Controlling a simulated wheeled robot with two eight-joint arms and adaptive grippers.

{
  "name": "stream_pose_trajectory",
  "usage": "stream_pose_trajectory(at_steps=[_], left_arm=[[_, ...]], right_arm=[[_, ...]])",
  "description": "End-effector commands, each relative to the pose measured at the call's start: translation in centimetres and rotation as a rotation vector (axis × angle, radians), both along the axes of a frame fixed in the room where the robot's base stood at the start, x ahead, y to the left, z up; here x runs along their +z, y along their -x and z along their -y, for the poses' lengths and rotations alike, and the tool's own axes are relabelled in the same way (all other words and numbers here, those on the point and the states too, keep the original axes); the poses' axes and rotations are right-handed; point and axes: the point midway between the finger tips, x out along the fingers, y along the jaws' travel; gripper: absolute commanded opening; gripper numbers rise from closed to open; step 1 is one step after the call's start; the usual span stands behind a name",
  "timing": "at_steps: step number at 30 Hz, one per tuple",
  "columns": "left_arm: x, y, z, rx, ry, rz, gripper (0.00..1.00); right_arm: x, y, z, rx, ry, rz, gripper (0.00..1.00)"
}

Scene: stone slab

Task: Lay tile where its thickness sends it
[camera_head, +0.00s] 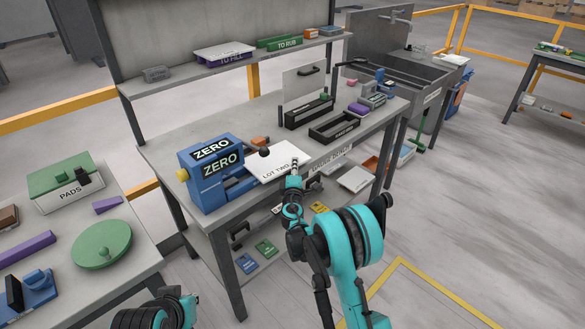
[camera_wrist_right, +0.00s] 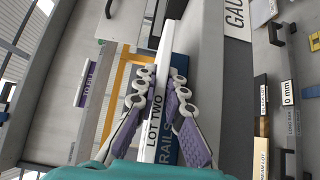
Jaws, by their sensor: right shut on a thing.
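A white tile labelled LOT TWO (camera_head: 268,170) is in my right gripper (camera_head: 295,168), at the front of the bench beside the blue ZERO gauge (camera_head: 208,172). The right wrist view shows the tile (camera_wrist_right: 156,115) edge-on between the purple-padded fingers of my right gripper (camera_wrist_right: 162,85). I cannot tell whether the tile touches the gauge. On the shelf above, a purple TO FILE holder (camera_head: 232,58) has a pale slab on it and a green TO RUB holder (camera_head: 279,44) is beside it. Only a part of my left arm shows at the bottom; its gripper is out of view.
Small blocks (camera_head: 371,97) lie at the bench's right end. A side table at left holds a PADS box (camera_head: 68,196) and a green disc (camera_head: 101,244).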

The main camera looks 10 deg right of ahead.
Motion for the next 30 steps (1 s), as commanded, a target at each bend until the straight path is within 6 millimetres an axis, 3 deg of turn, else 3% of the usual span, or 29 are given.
stream_pose_trajectory(at_steps=[13, 14, 16, 26, 30], left_arm=[[0.0, 0.0, 0.0, 0.0, 0.0, 0.0, 0.0], [0.0, 0.0, 0.0, 0.0, 0.0, 0.0, 0.0], [0.0, 0.0, 0.0, 0.0, 0.0, 0.0, 0.0], [-0.1, 0.0, 0.0, 0.0, 0.0, 0.0, 0.0], [-0.1, 0.0, 0.0, 0.0, 0.0, 0.0, 0.0]], right_arm=[[0.0, -0.4, 0.6, -0.001, -0.001, 0.0, 0.0], [0.0, -0.4, 0.5, -0.001, -0.001, 0.0, 0.15], [0.0, -0.4, 0.5, 0.0, 0.0, 0.0, 0.34], [0.0, -0.2, 0.5, 0.0, 0.0, 0.0, 0.34], [0.0, 1.2, 0.2, 0.001, 0.0, 0.0, 0.34]])
